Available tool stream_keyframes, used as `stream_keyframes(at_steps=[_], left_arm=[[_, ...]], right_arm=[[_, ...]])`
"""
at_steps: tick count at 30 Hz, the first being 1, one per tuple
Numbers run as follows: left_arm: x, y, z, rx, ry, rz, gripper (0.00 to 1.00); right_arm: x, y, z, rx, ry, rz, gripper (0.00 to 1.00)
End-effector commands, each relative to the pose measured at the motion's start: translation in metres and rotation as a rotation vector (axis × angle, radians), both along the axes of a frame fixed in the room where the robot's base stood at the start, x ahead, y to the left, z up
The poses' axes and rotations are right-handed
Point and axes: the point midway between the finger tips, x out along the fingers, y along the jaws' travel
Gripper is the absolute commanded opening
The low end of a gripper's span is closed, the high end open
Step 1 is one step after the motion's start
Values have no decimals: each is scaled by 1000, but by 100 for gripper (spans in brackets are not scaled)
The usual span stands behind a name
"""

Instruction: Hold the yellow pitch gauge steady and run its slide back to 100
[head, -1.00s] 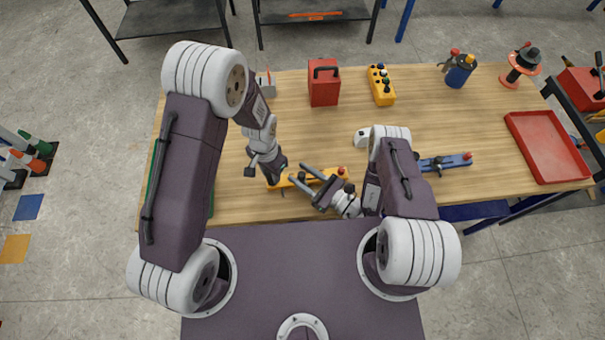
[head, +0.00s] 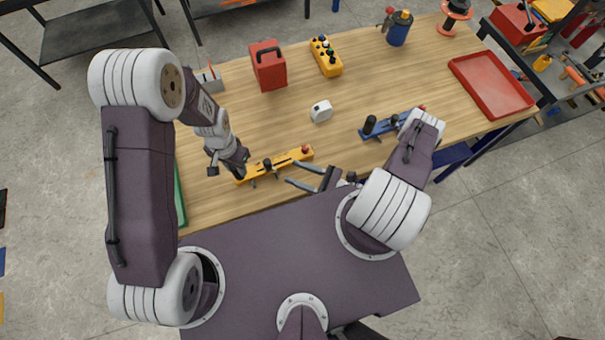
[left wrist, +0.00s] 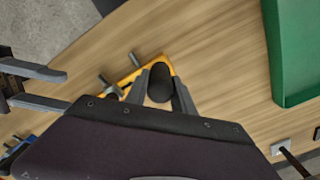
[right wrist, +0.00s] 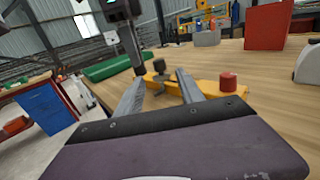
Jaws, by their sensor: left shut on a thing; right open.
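The yellow pitch gauge (head: 290,159) lies near the table's front edge, a red knob (head: 305,149) at its right end. My left gripper (head: 240,172) is at its left end; in the left wrist view its fingers are shut on a black round-topped post (left wrist: 160,82) there. The black slide (head: 267,164) is on the bar, nearer the left end; it also shows in the right wrist view (right wrist: 160,68). My right gripper (head: 293,172) is open and empty, low at the front side of the gauge, its fingers pointing toward the slide. The scale marks are too small to read.
A blue gauge (head: 385,125) lies to the right, partly behind my right arm. A white box-like item (head: 321,111), red case (head: 268,66), yellow button box (head: 326,56) and red tray (head: 490,83) stand farther back. A green tray (head: 180,195) is at the left edge.

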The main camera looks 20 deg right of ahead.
Motion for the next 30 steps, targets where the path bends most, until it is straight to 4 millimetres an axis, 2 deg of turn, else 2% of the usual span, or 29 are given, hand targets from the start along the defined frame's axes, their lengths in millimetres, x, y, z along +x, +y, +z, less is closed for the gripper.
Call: stream_keyframes(at_steps=[5, 14, 15, 18, 20, 23, 26, 30], left_arm=[[0, 0, 0, -1, -1, 0, 0], [0, 0, 0, -1, -1, 0, 0], [0, 0, 0, -1, -1, 0, 0], [1, 0, 0, -1, -2, 0, 0], [1, 0, 0, -1, -2, 0, 0], [1, 0, 0, -1, -2, 0, 0], [1, 0, 1, -1, -2, 1, 0], [1, 0, 0, -1, -2, 0, 0]], right_arm=[[-9, -11, 0, -1, 0, -4, 45], [-12, -13, 0, -3, 0, 1, 45], [-12, -13, 0, -2, 1, 1, 42], [-12, -13, -1, 14, 22, 2, 14], [-15, -11, -3, 44, 68, 14, 0], [-28, -1, -5, 121, 204, 90, 0], [-32, -17, -2, 79, 317, 216, 0], [-23, -48, 9, -78, 385, 347, 0]])
